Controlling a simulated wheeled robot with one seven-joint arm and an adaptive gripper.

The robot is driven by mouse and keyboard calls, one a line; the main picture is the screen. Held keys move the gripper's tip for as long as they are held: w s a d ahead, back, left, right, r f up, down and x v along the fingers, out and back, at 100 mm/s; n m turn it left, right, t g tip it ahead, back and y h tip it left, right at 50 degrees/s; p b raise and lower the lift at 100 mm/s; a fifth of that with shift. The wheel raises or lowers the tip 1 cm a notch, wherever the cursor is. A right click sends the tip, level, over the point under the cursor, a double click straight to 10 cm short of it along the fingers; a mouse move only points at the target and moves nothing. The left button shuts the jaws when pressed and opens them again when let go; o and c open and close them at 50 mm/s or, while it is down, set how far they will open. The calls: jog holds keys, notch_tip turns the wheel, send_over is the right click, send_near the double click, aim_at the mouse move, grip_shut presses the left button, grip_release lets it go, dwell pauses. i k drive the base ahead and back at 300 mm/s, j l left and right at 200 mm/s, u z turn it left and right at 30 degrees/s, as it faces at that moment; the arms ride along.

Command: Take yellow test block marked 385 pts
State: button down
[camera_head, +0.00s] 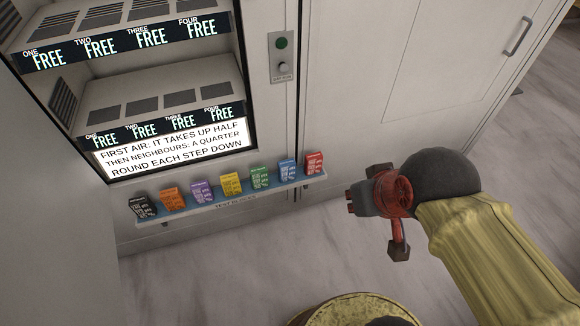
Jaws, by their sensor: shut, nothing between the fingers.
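The yellow test block (231,184) stands on a narrow blue shelf (240,200) below the machine's lit sign, between a purple block and a green block. Its printed marking is too small to read surely. My gripper (352,202) is to the right of the shelf and apart from it, its fingers shut and empty. It is well to the right of the yellow block.
Black (142,206), orange (173,198), purple (203,191), green (260,177), blue (288,170) and red (314,163) blocks share the shelf. A panel with a green button (282,43) is above. The floor in front is partly clear.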

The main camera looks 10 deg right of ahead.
aim_at(230, 183)
jog(key=j+z, duration=0.4)
jog(key=j, duration=0.15)
jog(key=j+z, duration=0.4)
jog(key=j, duration=0.15)
